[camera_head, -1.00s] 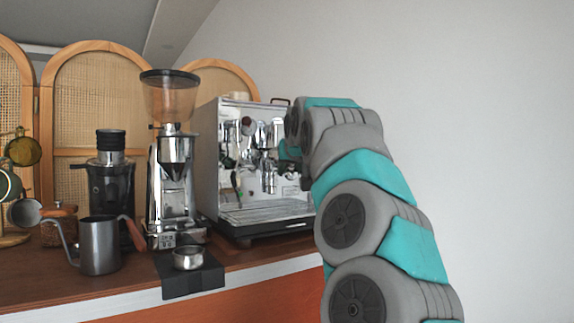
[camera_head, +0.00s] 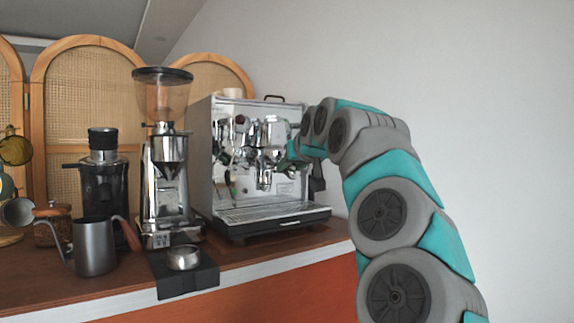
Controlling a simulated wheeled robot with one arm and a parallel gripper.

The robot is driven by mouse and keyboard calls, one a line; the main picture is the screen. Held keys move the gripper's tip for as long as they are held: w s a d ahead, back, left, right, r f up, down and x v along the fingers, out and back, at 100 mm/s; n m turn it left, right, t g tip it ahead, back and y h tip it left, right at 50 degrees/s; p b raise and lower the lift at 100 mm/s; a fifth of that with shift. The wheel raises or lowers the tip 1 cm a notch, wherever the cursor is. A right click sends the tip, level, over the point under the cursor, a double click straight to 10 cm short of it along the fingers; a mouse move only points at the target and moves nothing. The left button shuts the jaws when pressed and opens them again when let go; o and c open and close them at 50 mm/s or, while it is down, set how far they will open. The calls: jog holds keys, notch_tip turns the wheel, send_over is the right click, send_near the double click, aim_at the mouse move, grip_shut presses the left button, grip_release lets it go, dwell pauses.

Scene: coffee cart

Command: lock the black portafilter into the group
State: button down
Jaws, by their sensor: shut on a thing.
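The espresso machine (camera_head: 270,212) stands on the counter, with its chrome group (camera_head: 264,172) at the front. My arm reaches in from the right, and my gripper (camera_head: 289,156) is small in the picture, close to the right of the group. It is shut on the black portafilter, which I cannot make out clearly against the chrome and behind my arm. I cannot tell whether the portafilter is seated in the group. A dark part (camera_head: 318,180) shows below my arm at the machine's right side; what it is is unclear.
A grinder (camera_head: 168,180) stands left of the machine. A small metal cup (camera_head: 183,258) sits on a black mat (camera_head: 190,283) at the counter's front edge. A grey kettle (camera_head: 96,246) and a black appliance (camera_head: 104,190) are farther left.

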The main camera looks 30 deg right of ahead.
jog(key=shift+d, duration=0.1)
dwell(0.3)
jog(key=shift+d+n+y, duration=0.25)
jog(key=shift+n+y, duration=0.05)
jog(key=shift+y, duration=0.2)
jog(key=shift+d+n+y, duration=0.3)
jog(key=shift+d+n, duration=0.1)
jog(key=shift+d, duration=0.05)
jog(key=shift+s, duration=0.1)
jog(key=shift+d, duration=0.1)
jog(key=shift+d+n+y, duration=0.65)
jog(key=shift+n+y, duration=0.05)
jog(key=shift+y, duration=0.1)
jog(key=shift+r, duration=0.1)
